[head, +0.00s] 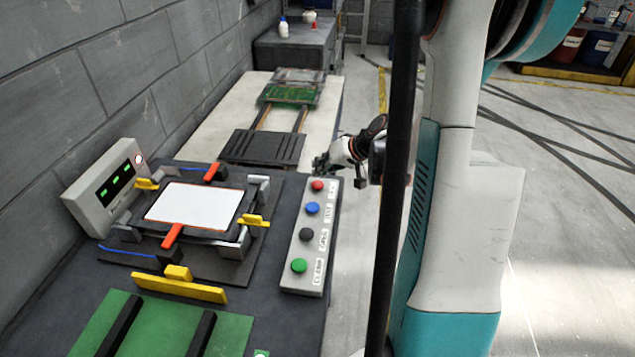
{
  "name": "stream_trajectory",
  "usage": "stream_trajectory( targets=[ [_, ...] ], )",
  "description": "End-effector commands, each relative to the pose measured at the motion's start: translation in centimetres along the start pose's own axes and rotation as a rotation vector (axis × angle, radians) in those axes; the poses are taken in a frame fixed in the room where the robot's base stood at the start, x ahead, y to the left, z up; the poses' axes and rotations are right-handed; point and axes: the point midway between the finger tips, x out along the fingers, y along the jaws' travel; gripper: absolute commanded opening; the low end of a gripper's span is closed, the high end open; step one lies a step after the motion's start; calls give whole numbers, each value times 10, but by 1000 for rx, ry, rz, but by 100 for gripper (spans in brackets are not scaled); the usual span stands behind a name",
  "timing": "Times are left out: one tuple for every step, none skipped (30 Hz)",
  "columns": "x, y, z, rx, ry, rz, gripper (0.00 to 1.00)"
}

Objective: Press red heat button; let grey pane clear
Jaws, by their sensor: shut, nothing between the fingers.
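The red button (317,186) is the farthest of the buttons on a light grey control box (295,270) at the bench's right side. My gripper (322,167) is small in the head view, just beyond the red button and close to it. Its fingers are shut and empty. I cannot tell whether they touch the box. The pane (194,205) looks plain whitish and opaque, lying flat in a dark fixture with grey, orange and yellow clamps.
Blue (312,208), black (306,235) and green (299,265) buttons line the same box. A grey display unit (105,190) with green marks and a lit reddish lamp stands left. A yellow bar (179,288) lies in front. Behind is a pale table (215,125); open floor lies right.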

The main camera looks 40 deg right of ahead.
Motion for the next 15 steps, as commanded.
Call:
stream_trajectory(
  targets=[
    [-5, -4, -4, 0, 0, 0, 0],
    [-7, -5, -5, 0, 0, 0, 0],
    [-10, -7, -7, 0, 0, 0, 0],
    [-12, -9, -8, 0, 0, 0, 0],
    [-14, -10, -10, 0, 0, 0, 0],
    [-16, -12, -12, 0, 0, 0, 0],
    [-18, -14, -13, 0, 0, 0, 0],
    [-20, -15, -14, 0, 0, 0, 0],
    [-23, -17, -16, 0, 0, 0, 0],
    [-25, -18, -18, 0, 0, 0, 0],
    [-26, -19, -19, 0, 0, 0, 0],
    [-28, -20, -20, 0, 0, 0, 0],
    [-29, -21, -21, 0, 0, 0, 0],
    [-29, -21, -21, 0, 0, 0, 0],
    [-29, -21, -21, 0, 0, 0, 0]
  ],
)
